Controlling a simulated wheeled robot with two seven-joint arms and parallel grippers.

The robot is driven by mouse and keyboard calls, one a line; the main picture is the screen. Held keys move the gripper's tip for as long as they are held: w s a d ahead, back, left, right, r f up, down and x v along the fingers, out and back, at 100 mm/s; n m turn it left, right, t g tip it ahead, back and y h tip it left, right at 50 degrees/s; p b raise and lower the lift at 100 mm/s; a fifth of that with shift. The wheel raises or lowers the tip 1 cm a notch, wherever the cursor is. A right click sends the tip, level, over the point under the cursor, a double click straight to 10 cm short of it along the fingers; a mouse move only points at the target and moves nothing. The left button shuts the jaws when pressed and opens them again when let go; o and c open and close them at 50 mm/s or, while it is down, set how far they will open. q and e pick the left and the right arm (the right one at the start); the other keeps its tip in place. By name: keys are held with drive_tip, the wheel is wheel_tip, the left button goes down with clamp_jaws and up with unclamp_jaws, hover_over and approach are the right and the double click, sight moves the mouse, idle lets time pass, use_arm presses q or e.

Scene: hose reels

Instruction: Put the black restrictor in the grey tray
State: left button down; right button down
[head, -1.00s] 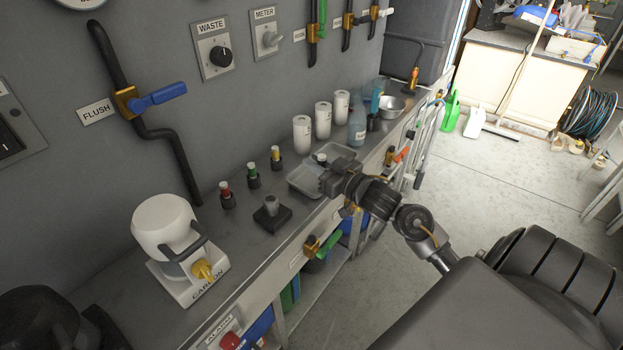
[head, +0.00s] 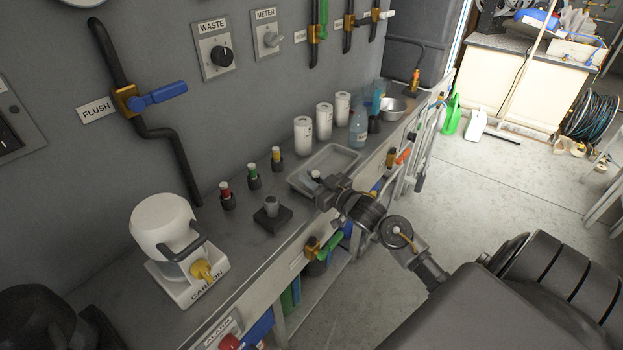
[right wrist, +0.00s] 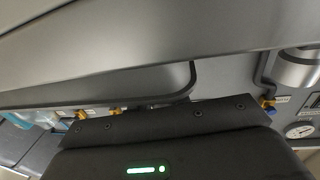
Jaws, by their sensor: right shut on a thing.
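The grey tray (head: 331,157) lies on the bench, shallow and rectangular, with its floor looking bare. My right gripper (head: 318,186) is at the tray's near edge, shut on a small dark piece with a pale top (head: 316,175). I take this piece for the black restrictor; the gripper hides most of it. I cannot tell whether it is over the rim or touches it. The right wrist view shows the dark gripper body (right wrist: 165,145) close to grey surfaces; the held piece is hidden there. My left gripper is not in view.
Restrictors with red (head: 226,191), green (head: 253,173) and yellow (head: 276,156) bands stand left of the tray. A black block with a grey cup (head: 271,212) stands nearer. White canisters (head: 303,132) and a bottle (head: 357,128) stand behind the tray.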

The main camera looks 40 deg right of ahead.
drive_tip(key=shift+f, duration=0.1)
drive_tip(key=c, duration=1.3)
unclamp_jaws()
drive_tip(key=shift+s, duration=0.25)
drive_tip(key=s+d, duration=0.2)
drive_tip(key=s, duration=0.9)
drive_tip(key=shift+s, duration=0.15)
